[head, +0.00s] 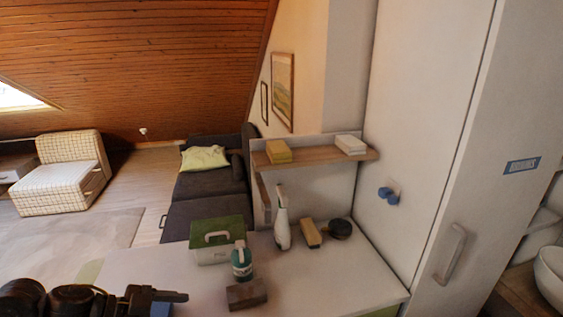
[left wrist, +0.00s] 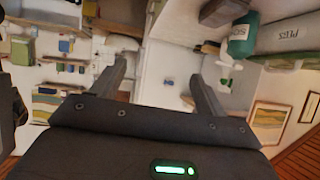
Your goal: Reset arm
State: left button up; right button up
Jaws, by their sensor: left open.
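My left gripper (head: 170,296) reaches in from the lower left of the head view, over the near left part of the white tabletop (head: 330,285). In the left wrist view its two fingers (left wrist: 160,72) stand apart with nothing between them. It is left of a brown block (head: 246,293) and a teal bottle (head: 241,264), and apart from both. The bottle also shows at the upper right of the left wrist view (left wrist: 243,38). My right gripper is in neither view.
A green-lidded box (head: 212,254), a white spray bottle (head: 282,222), a tan block (head: 311,233) and a dark round item (head: 340,228) stand on the tabletop. A wall shelf (head: 312,157) is behind. A tall white cabinet (head: 420,120) borders the right. The tabletop's front right is clear.

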pick_arm(q)
jog(key=w+d+f+n+t+y, duration=0.1)
jog(key=w+d+f+n+t, duration=0.15)
jog(key=t, duration=0.25)
jog(key=s+a+f+n+t+y, duration=0.1)
jog(key=s+a+f+n+y, duration=0.2)
jog(key=s+f+n+y, duration=0.45)
jog(key=s+a+f+n+g+y, duration=0.25)
jog(key=s+f+g, duration=0.45)
jog(key=s+f, duration=0.6)
notch_tip(320, 180, down, 27)
jog(key=s+g+b, duration=0.1)
jog(key=s+b, duration=0.2)
jog(key=b, duration=0.2)
jog(key=s+a+f+b, duration=0.1)
jog(key=s+f+b, duration=0.1)
jog(key=s+f, duration=0.6)
jog(key=s+a+f+m+g+b, duration=0.1)
jog(key=s+f+b, duration=0.2)
jog(key=s+f, duration=0.5)
notch_tip(320, 180, down, 6)
jog(key=shift+a+r+g, duration=0.25)
jog(key=shift+a+g, duration=0.05)
jog(key=shift+a, duration=0.1)
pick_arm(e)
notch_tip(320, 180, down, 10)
